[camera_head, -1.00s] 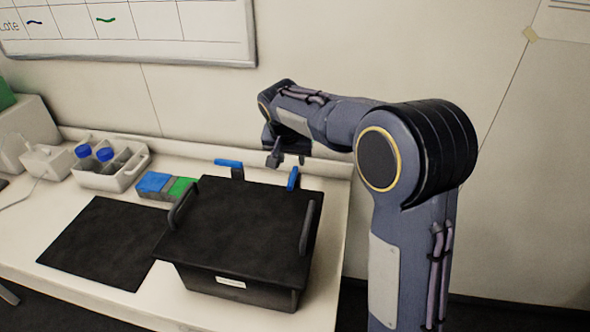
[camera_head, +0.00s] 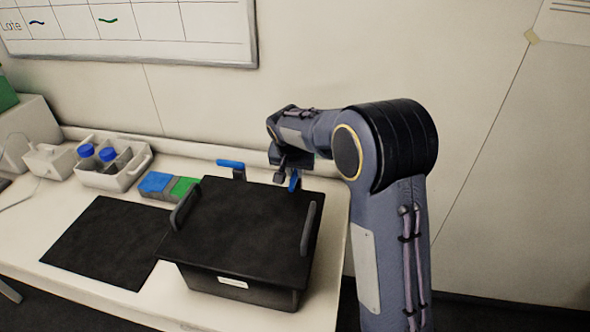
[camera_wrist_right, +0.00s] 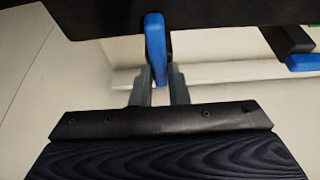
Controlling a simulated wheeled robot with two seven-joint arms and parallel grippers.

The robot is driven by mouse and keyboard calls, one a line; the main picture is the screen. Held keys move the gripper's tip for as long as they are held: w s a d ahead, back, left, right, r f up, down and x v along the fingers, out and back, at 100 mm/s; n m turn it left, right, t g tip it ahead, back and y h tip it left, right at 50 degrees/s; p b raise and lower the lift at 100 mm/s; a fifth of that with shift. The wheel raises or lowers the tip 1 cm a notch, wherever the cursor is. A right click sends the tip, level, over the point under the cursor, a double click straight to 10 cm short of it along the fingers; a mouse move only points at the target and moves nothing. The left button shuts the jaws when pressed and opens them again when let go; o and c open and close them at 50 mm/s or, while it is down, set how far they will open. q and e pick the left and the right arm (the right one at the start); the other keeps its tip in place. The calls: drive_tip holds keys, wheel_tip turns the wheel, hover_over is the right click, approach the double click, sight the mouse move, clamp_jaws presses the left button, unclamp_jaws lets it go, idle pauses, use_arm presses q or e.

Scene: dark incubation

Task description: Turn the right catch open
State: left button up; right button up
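The black lidded box (camera_head: 245,225) stands on the bench with two blue catches at its far edge. The right catch (camera_head: 294,181) looks like a short upright blue bar in the head view, partly hidden by my right gripper (camera_head: 287,172). In the right wrist view this catch (camera_wrist_right: 155,48) hangs from the dark box edge, its tip between my two open fingers (camera_wrist_right: 162,90). Whether either finger touches it I cannot tell. The left catch (camera_head: 231,164) lies roughly sideways on a black post; it also shows in the wrist view (camera_wrist_right: 304,62). My left gripper is not in view.
Two dark handles stand on the lid. A blue and green block (camera_head: 168,186) and a white carrier (camera_head: 112,163) with blue-capped bottles are to the left. A black mat (camera_head: 105,242) lies left of the box. The wall is close behind.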

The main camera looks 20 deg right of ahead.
clamp_jaws()
drive_tip(key=shift+d+n+b, duration=0.1)
drive_tip(key=shift+n+b, duration=0.35)
drive_tip(key=shift+n, duration=0.25)
drive_tip(key=n+y, duration=0.1)
drive_tip(key=n, duration=0.1)
drive_tip(key=shift+s+d+n+t+b, duration=0.1)
drive_tip(key=shift+d+n+t+b, duration=0.05)
drive_tip(key=shift+n+t+b, duration=0.2)
drive_tip(key=n+y, duration=0.1)
drive_tip(key=n, duration=0.1)
drive_tip(key=n+y, duration=0.1)
drive_tip(key=n, duration=0.1)
drive_tip(key=shift+d+b, duration=0.3)
drive_tip(key=shift+b, duration=0.1)
drive_tip(key=n+y, duration=0.1)
drive_tip(key=n, duration=0.4)
drive_tip(key=shift+d+y, duration=0.2)
drive_tip(key=shift+y, duration=0.2)
drive_tip(key=shift+w+d+n+g+y+p, duration=0.15)
drive_tip(key=shift+n+g+y, duration=0.1)
drive_tip(key=shift+n, duration=0.55)
drive_tip(key=shift+a+n+g+y+p, duration=0.1)
drive_tip(key=shift+n+g+y, duration=0.15)
drive_tip(key=shift+n, duration=0.6)
drive_tip(key=shift+w+d+n+g+y+p, duration=0.15)
drive_tip(key=shift+n+g+y, duration=0.1)
drive_tip(key=shift+n, duration=0.55)
drive_tip(key=shift+a, duration=0.1)
